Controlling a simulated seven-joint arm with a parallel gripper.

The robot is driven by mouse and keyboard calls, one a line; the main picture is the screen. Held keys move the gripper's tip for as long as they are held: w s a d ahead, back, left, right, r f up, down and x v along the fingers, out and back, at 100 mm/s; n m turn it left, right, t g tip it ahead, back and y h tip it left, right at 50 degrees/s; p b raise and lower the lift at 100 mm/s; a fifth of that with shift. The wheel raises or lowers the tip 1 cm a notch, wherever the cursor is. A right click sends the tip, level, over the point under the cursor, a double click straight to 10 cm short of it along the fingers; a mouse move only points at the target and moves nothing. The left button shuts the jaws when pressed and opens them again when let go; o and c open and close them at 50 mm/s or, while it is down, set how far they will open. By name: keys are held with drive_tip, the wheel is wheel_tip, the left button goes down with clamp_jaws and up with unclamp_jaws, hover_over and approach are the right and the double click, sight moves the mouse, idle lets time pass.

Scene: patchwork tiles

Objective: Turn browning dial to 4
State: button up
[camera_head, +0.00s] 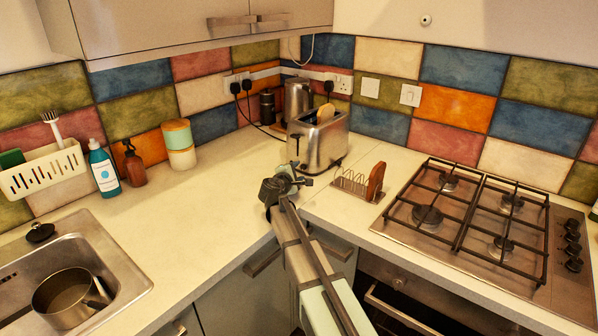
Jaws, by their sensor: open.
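A silver toaster (322,139) stands in the counter corner with a slice of bread (326,113) showing in its top slot. Its browning dial cannot be made out; the near end of the toaster is partly behind my gripper. My gripper (296,172) is over the counter, just in front of the toaster's lower near end. It is open with nothing seen between its fingers. Whether it touches the toaster cannot be told from this view.
A toast rack (352,184) with a brown slice (376,181) stands right of my gripper. The gas hob (392,222) is further right. A kettle (298,98) stands behind the toaster. The counter left of the toaster is clear up to the canisters (180,146).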

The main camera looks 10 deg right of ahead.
drive_tip(key=v, duration=1.1)
